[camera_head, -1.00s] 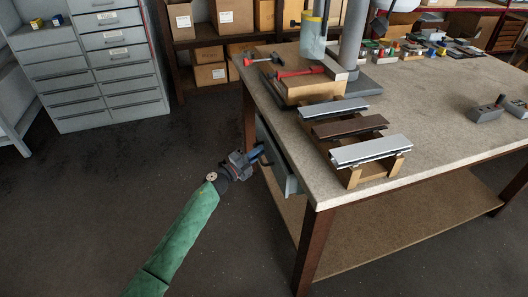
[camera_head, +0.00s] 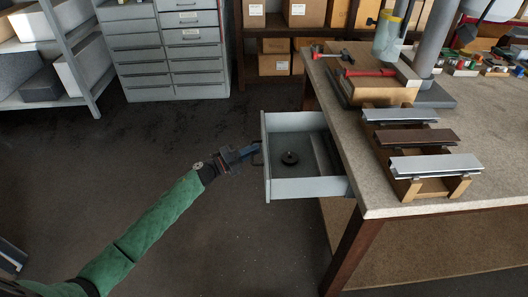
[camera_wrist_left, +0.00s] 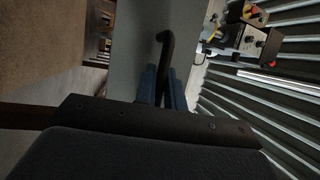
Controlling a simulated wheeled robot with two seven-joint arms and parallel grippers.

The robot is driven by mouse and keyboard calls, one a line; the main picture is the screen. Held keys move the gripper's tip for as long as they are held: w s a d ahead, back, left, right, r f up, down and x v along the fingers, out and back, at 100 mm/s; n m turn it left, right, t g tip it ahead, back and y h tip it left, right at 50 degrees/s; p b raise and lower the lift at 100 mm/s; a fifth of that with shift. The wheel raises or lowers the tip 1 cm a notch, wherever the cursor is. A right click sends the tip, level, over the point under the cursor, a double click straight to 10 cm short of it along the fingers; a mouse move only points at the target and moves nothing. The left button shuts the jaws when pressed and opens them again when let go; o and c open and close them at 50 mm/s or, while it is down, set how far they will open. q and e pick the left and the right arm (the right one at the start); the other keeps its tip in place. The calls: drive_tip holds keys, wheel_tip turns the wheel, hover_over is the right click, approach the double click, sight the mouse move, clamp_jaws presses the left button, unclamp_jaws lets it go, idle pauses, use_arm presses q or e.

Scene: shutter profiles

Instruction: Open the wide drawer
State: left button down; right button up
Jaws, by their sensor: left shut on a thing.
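The wide drawer (camera_head: 308,188) is a grey metal drawer pulled well out of the left side of the workbench. Its inside shows, with a small dark round object (camera_head: 290,158) on its floor. My left gripper (camera_head: 252,150) is at the dark handle on the drawer's front. In the left wrist view the blue fingers (camera_wrist_left: 160,88) are closed around one leg of the curved black handle (camera_wrist_left: 166,46), against the grey drawer front (camera_wrist_left: 135,50). My right gripper is not in view.
The workbench (camera_head: 480,195) carries several metal profiles on wooden blocks, such as a silver one (camera_head: 435,165), plus red-handled tools. A grey drawer cabinet (camera_head: 170,60) and a shelf of boxes stand behind. The floor left of the drawer is clear.

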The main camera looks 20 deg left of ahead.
use_arm(q)
drive_tip(key=shift+s+a+f, duration=0.1)
drive_tip(key=shift+s+a, duration=0.1)
drive_tip(key=shift+a, duration=0.3)
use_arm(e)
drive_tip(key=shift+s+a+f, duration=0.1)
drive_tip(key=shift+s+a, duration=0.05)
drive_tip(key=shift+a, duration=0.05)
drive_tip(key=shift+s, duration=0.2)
use_arm(q)
drive_tip(key=c, duration=1.5)
unclamp_jaws()
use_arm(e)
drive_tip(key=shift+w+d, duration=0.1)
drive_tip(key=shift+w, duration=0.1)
